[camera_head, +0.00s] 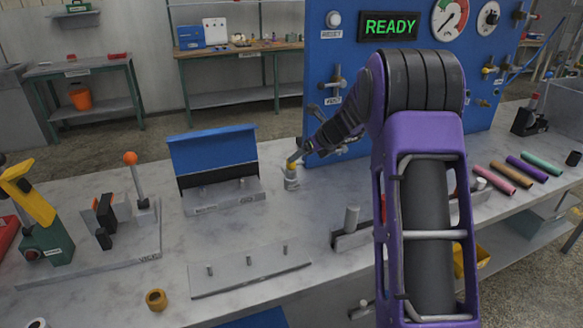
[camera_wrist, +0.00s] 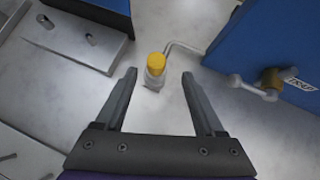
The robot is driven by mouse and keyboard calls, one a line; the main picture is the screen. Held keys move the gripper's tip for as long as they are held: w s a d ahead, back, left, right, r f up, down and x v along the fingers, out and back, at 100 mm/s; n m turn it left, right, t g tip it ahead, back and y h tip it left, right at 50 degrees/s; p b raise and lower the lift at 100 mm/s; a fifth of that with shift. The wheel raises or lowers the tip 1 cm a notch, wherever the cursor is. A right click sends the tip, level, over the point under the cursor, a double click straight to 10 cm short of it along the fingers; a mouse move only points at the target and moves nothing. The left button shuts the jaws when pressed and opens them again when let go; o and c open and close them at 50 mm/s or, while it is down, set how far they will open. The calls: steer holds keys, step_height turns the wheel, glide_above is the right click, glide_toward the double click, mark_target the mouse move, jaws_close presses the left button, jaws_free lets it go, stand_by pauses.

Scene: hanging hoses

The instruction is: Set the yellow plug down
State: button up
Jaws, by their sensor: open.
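The yellow plug (camera_wrist: 157,60) sits upright on top of a short grey stub (camera_wrist: 153,78) in the wrist view. The stub stands on the grey bench; in the head view the stub (camera_head: 291,182) is just below my gripper (camera_head: 296,158), and the plug is hardly visible there. My gripper (camera_wrist: 159,73) is open, its two fingers apart on the left and right of the plug and stub. Clear gaps show on both sides, so neither finger appears to touch. I cannot tell the exact height of the fingertips relative to the plug.
A blue panel (camera_head: 325,75) with valves and a READY display stands right behind. A blue-lidded box (camera_head: 215,150) is left of the stub. A pegged plate (camera_head: 250,270) and an orange ring (camera_head: 156,299) lie in front. A bent rod (camera_wrist: 185,46) runs beside the plug.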

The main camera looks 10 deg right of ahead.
mark_target(291, 167)
steer(key=x, duration=0.4)
steer(key=shift+f, duration=0.1)
steer(key=x, duration=0.3)
steer(key=b+x, duration=0.1)
steer(key=x, duration=0.1)
steer(key=shift+w+a+r, duration=0.15)
steer(key=shift+a+r, duration=0.1)
steer(key=shift+a, duration=0.15)
jaws_close()
